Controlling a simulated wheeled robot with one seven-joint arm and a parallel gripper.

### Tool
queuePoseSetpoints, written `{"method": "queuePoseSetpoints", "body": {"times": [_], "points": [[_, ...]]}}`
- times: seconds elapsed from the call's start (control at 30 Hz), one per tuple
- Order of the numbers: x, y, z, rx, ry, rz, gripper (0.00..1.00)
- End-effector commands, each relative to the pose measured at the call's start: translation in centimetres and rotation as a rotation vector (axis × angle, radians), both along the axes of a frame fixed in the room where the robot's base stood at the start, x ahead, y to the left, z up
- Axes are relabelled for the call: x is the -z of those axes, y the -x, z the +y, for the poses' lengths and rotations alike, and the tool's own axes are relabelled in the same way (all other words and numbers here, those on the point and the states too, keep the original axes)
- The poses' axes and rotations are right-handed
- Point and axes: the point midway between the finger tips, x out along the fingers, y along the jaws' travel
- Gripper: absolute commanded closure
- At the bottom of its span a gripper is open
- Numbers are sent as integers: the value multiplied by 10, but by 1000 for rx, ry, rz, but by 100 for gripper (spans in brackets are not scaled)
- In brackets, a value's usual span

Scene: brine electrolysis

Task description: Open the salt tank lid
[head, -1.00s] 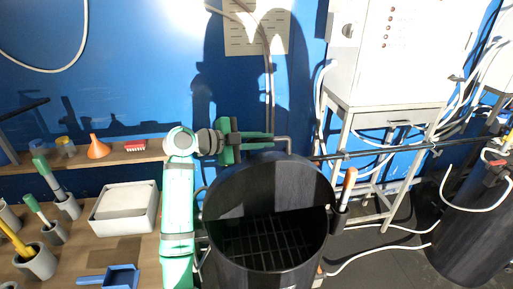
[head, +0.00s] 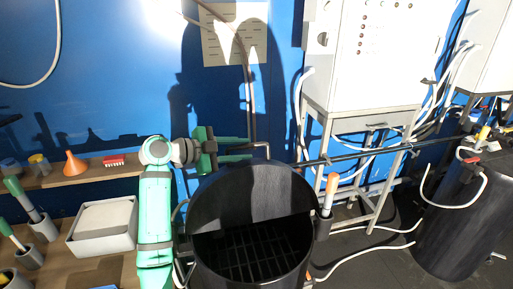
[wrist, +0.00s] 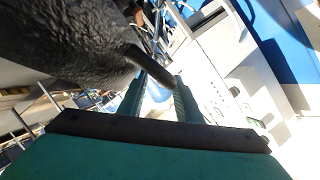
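The black salt tank (head: 197,258) stands in the lower middle of the head view, and a dark slatted grate shows inside its open front. Its black lid (head: 255,190) is tilted up at the back of the opening. A bent metal rod, which looks like the lid's handle (head: 265,149), rises at the lid's far edge. My gripper (head: 250,149) is behind the raised lid, its two green fingers apart and pointing right towards this rod. In the wrist view a dark rod (wrist: 150,69) crosses by the fingertips (wrist: 158,88); contact cannot be told. Rough black material (wrist: 70,45) fills the upper left.
A white cabinet (head: 360,60) on a metal stand is at the right, with white hoses around it. Another black tank (head: 455,220) stands far right. An orange-topped tool (head: 328,195) is beside the tank's right rim. A bench with a white box (head: 103,225) is left.

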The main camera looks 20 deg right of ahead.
Motion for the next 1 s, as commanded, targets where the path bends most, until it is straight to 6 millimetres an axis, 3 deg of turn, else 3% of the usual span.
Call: {"method": "queuePoseSetpoints", "body": {"times": [0.1, 0.23, 0.7, 1.0], "points": [[-1, 5, -18, 23, 0, -1, 69], [-3, 8, -18, 30, 0, -3, 69], [-23, 18, 83, -12, 0, 0, 69], [-30, 23, 110, -15, 0, 0, 69]]}}
